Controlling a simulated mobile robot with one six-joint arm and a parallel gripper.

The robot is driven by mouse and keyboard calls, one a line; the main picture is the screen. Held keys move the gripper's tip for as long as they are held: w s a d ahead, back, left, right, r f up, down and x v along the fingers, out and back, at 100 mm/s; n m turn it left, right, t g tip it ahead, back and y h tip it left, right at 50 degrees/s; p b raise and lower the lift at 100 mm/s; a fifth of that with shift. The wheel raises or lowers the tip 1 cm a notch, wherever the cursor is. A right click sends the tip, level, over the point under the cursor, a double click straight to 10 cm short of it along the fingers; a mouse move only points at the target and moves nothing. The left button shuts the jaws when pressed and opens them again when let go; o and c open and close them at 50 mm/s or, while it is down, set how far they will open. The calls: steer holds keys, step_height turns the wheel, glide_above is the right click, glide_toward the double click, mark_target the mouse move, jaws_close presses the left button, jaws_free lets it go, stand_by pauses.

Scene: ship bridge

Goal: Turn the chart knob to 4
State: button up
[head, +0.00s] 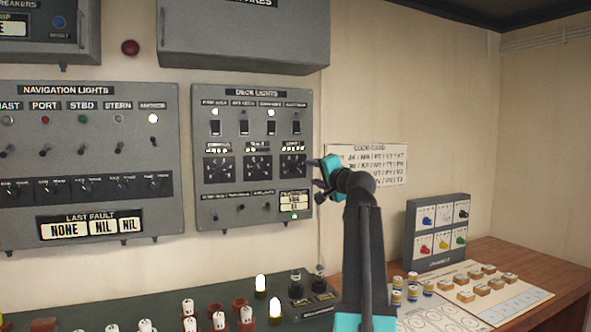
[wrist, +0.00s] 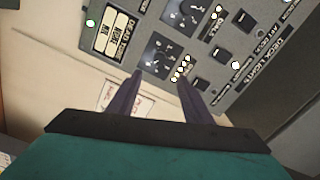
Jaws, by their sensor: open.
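The deck lights panel (head: 253,140) on the wall carries three rotary dials in a row: a left dial (head: 219,167), a middle dial (head: 257,167) and a right dial (head: 292,165). Their labels are too small to read, so I cannot tell which is the chart knob or its setting. My gripper (head: 316,172) is beside the right dial at the panel's right edge. In the wrist view my gripper (wrist: 160,80) has its dark fingers apart with nothing between them. The right dial (wrist: 165,55) appears just beyond the tips; I see no clear contact.
Switches (head: 243,127) sit above the dials. A small display (head: 294,202) with a green lamp is below the right dial. The navigation lights panel (head: 80,160) is at left. A wall chart (head: 375,164) hangs behind my arm. A box of coloured knobs (head: 438,230) stands at right.

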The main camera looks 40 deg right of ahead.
mark_target(296, 167)
steer(key=shift+w, duration=0.1)
steer(key=shift+p+x, duration=0.95)
steer(key=shift+x, duration=5.8)
steer(key=c, duration=1.1)
steer(key=shift+o, duration=0.2)
